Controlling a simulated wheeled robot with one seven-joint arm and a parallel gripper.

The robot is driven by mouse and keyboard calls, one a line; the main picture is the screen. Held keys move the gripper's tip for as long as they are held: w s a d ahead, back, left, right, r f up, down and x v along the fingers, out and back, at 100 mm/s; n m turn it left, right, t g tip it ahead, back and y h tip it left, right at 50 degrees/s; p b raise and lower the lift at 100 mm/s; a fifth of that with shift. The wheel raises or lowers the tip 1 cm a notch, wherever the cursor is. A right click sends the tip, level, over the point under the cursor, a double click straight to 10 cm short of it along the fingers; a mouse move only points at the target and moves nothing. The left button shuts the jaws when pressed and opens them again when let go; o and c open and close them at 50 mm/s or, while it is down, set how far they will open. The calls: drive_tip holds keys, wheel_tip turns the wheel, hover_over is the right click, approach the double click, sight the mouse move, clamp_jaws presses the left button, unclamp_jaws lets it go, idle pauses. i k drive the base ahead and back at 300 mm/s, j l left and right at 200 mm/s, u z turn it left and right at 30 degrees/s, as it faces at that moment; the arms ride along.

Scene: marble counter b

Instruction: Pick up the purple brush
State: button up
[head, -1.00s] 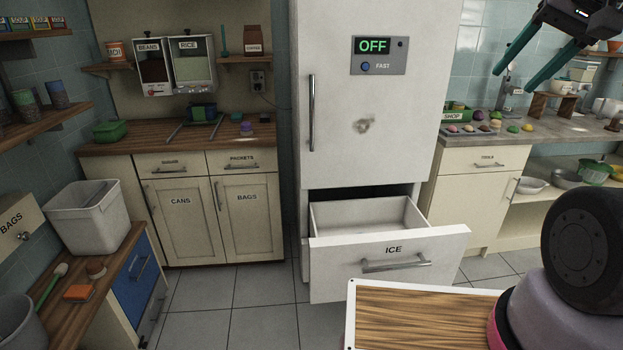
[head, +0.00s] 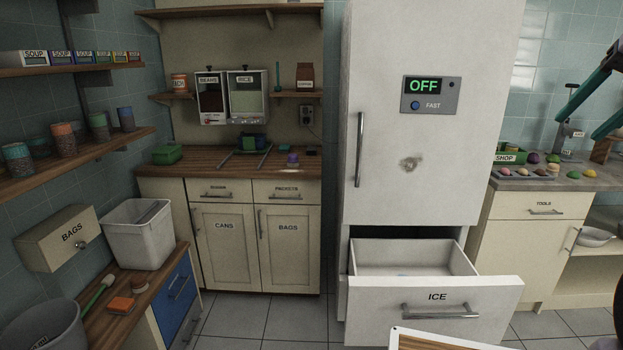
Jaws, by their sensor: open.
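No purple brush can be made out for certain in the head view. A small purple thing (head: 292,159) stands on the wooden counter left of the fridge, too small to tell what it is. A brush with a green handle (head: 98,294) lies on the low wooden counter at the left.
The fridge's ICE drawer (head: 436,308) is pulled out into the floor space. A white bin (head: 138,238), an orange block (head: 121,305) and a grey pot (head: 45,330) are on the left counter. Grey floor tiles (head: 238,318) are clear before the cupboards.

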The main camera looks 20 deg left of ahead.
sight(293, 161)
drive_tip(key=i+j+u, duration=0.35)
drive_tip(key=j, duration=0.35)
drive_tip(key=i+j+u, duration=0.35)
drive_tip(key=i+j, duration=0.2)
drive_tip(key=i+j+u, duration=0.35)
drive_tip(key=i+j, duration=0.1)
drive_tip(key=i, duration=0.1)
